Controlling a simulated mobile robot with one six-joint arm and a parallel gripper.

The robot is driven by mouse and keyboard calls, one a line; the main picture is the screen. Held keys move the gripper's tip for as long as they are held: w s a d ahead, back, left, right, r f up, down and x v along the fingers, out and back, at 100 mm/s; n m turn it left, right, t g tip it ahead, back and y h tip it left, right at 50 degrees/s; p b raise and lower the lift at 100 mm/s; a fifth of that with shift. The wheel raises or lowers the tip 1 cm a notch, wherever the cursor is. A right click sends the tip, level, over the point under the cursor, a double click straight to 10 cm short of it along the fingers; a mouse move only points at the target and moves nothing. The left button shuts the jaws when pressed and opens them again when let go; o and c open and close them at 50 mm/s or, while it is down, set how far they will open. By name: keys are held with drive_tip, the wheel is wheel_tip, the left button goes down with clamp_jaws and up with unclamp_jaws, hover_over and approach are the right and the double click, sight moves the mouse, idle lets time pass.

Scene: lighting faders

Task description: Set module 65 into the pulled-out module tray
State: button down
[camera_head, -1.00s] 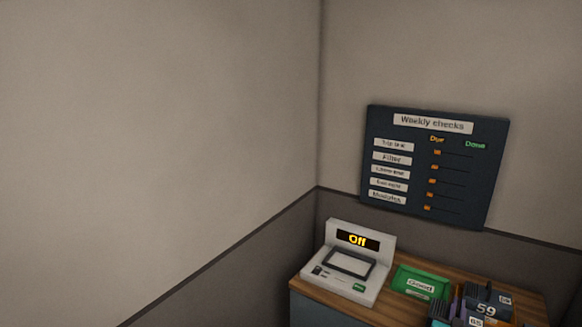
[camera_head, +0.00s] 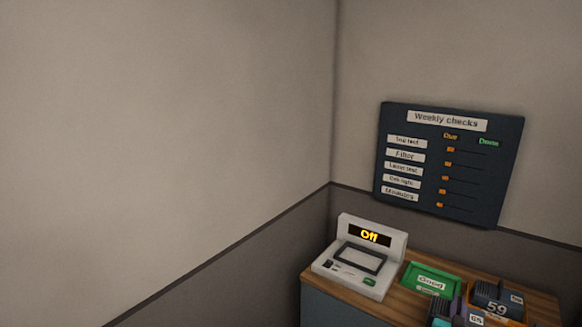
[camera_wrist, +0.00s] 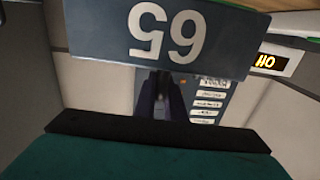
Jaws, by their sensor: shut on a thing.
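Module 65 (camera_wrist: 232,45) fills the top of the wrist view, a blue-grey block with a white label reading 65 upside down. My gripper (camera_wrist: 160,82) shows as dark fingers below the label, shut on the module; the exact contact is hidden. In the head view a small label that looks like 65 (camera_head: 476,319) shows at the bottom edge, in front of a dark module marked 59 (camera_head: 497,308). A pulled-out module tray cannot be made out in either view.
A wooden-topped bench (camera_head: 391,303) carries a grey device with an Off display (camera_head: 369,236) and a green tray labelled Good (camera_head: 431,282). A Weekly checks board (camera_head: 449,165) hangs behind on the wall. A teal surface (camera_wrist: 150,160) with a black edge fills the wrist view's bottom.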

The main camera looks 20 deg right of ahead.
drive_tip(key=w+a+r+n+t+y+b, duration=0.35)
drive_tip(key=w+a+n+y, duration=0.2)
drive_tip(key=w+a, duration=0.85)
drive_tip(key=w+a+r+n+t+y+b, duration=0.3)
drive_tip(key=w+a+y, duration=0.4)
drive_tip(key=w+a, duration=0.7)
drive_tip(key=s+a+f+n+g+y+b, duration=0.1)
drive_tip(key=a+n+y, duration=0.3)
drive_tip(key=a, duration=0.6)
drive_tip(key=s+a+f+n+g+y+b, duration=0.1)
drive_tip(key=a+n+y+b, duration=0.3)
drive_tip(key=a, duration=0.6)
drive_tip(key=s+a+f+n+g+y+p, duration=0.2)
drive_tip(key=s+a+f+n+g+y, duration=0.2)
drive_tip(key=a+y, duration=0.4)
drive_tip(key=shift+s+a+f+n+g, duration=0.3)
drive_tip(key=shift+s+a+g, duration=0.5)
drive_tip(key=shift+s, duration=0.6)
